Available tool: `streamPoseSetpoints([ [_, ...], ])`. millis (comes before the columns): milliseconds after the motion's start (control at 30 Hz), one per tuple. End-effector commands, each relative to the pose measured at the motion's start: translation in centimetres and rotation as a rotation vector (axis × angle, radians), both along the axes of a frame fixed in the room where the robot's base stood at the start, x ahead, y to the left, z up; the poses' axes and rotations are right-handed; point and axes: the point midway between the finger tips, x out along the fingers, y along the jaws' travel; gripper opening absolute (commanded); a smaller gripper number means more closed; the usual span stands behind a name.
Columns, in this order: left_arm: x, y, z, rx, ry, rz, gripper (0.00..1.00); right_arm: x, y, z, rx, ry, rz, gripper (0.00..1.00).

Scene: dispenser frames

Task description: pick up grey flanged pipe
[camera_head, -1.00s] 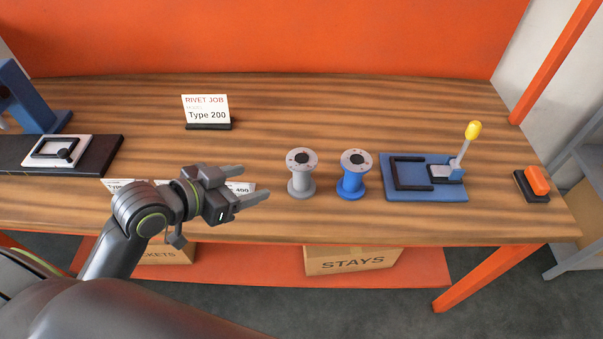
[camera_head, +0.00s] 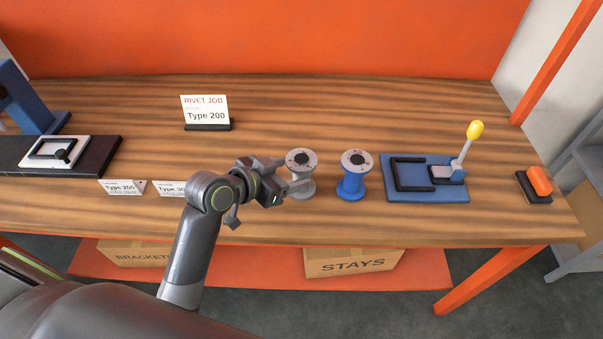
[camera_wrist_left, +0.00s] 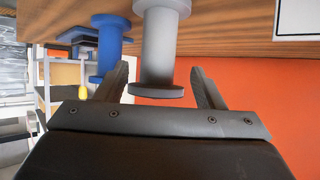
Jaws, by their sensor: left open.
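The grey flanged pipe (camera_head: 301,178) stands upright on the wooden table, just left of the blue flanged pipe (camera_head: 354,178). My left gripper (camera_head: 288,177) is at the grey pipe's left side, with its fingers reaching toward the pipe and partly covering it. In the left wrist view the grey pipe (camera_wrist_left: 158,50) appears upside down, with one flange between the two open fingers (camera_wrist_left: 161,88). A gap shows on the right side; contact on the left side cannot be told. The blue pipe (camera_wrist_left: 108,45) is beyond the left finger there. My right gripper is not in view.
A blue fixture (camera_head: 425,193) with a yellow-knobbed lever stands right of the blue pipe. An orange button (camera_head: 539,181) sits at the right edge. A sign (camera_head: 206,111) stands behind, and small labels (camera_head: 122,187) stand at the front left. The table behind the pipes is clear.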

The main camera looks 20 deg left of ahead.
Motion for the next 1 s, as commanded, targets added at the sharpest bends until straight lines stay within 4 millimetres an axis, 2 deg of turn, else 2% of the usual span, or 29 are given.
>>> streamPoseSetpoints([
  [400, 3.3, -2.1, -2.5, -0.002, 0.002, 0.001, 0.62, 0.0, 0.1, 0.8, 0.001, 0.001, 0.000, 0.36],
  [700, 3.5, -2.2, -2.7, -0.002, 0.001, 0.001, 0.62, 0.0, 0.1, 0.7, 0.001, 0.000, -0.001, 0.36],
  [1000, 3.5, -2.2, -2.7, -0.002, 0.001, 0.001, 0.23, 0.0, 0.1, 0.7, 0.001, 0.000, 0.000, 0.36],
])
